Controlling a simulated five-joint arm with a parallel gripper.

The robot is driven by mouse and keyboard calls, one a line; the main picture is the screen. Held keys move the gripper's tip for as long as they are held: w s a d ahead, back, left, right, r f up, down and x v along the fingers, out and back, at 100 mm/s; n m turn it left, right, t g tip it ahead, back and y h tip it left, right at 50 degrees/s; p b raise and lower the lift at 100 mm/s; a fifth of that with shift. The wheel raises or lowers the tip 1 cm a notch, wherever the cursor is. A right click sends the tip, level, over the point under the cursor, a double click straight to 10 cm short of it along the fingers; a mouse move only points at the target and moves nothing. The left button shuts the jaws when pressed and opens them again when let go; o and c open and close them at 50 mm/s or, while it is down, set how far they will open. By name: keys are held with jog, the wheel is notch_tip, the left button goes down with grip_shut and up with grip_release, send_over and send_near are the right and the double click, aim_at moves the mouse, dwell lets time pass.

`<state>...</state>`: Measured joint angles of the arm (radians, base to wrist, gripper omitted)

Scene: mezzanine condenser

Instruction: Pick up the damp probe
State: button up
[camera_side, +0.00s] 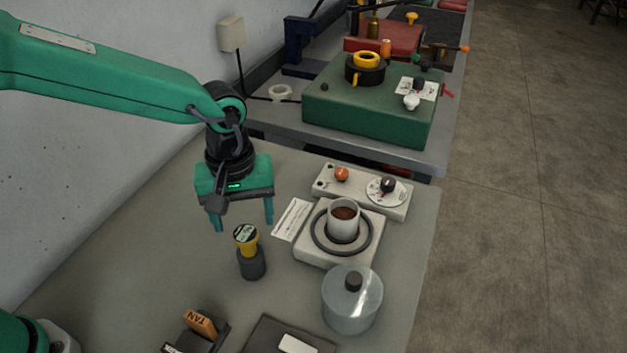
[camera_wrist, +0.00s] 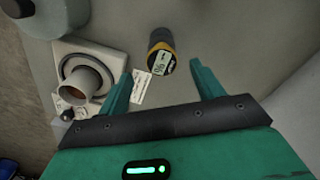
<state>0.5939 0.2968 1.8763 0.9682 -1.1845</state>
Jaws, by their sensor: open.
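The damp probe looks to be the yellow-topped instrument (camera_side: 247,243) with a round display and a dark grey lower body, upright on the grey table in the side view. In the wrist view the probe (camera_wrist: 160,50) shows from above, ahead of the fingertips and between their lines. My gripper (camera_side: 241,221) is open and empty, above and slightly behind the probe in the side view. Its two teal fingers also show spread apart in the wrist view (camera_wrist: 160,75). Neither finger visibly touches the probe.
A white plate unit (camera_side: 305,249) bears a cup (camera_side: 343,222) of brown material, right of the probe. A lidded glass jar (camera_side: 350,302) stands front right. A paper card (camera_side: 292,219) lies beside the unit. Bare table lies left.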

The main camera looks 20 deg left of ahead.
aim_at(245, 233)
jog(key=shift+f, duration=1.3)
jog(key=shift+a+f, duration=0.1)
jog(key=shift+f, duration=2.5)
jog(key=c, duration=1.1)
jog(key=shift+r, duration=0.15)
jog(key=shift+r, duration=4.9)
